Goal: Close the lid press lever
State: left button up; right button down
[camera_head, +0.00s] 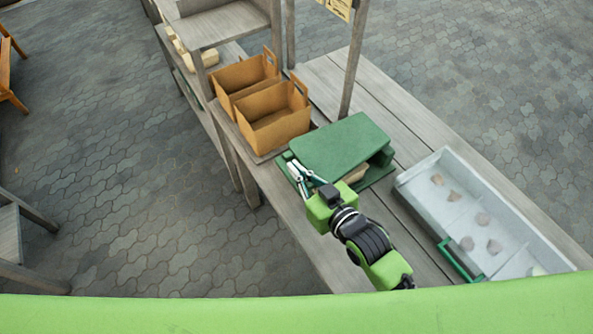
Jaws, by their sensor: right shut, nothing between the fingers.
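The green press (343,144) stands on the wooden table, with a broad flat lid over a green base and a dark opening on its right side. Its lever cannot be told apart in this view. My right gripper (293,165) is at the press's left front edge, its pale fingers shut and empty, beside or over the base edge. Whether it touches the press cannot be told. Something tan (355,174) shows under the lid, partly hidden by my gripper and the lid. My left gripper is not in view.
Two open brown boxes (272,128) stand behind the press to the left. A wooden post (354,60) rises behind the press. Table planks between press and tray are bare.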

notch_tip(320, 180, up, 3)
jog(key=shift+f+p, duration=0.2)
jog(key=shift+p, duration=0.5)
jog(key=shift+s+d+f+b, duration=0.2)
jog(key=shift+s+b, duration=0.1)
jog(key=shift+s, duration=0.15)
jog(key=shift+s+d+f+b, duration=0.15)
jog(key=shift+s+b, duration=0.15)
jog(key=shift+s, duration=0.15)
pick_arm(q)
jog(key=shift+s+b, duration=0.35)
jog(key=shift+b, duration=0.35)
pick_arm(e)
jog(key=v, duration=0.8)
jog(key=shift+d+r, duration=0.15)
jog(key=shift+r, duration=0.15)
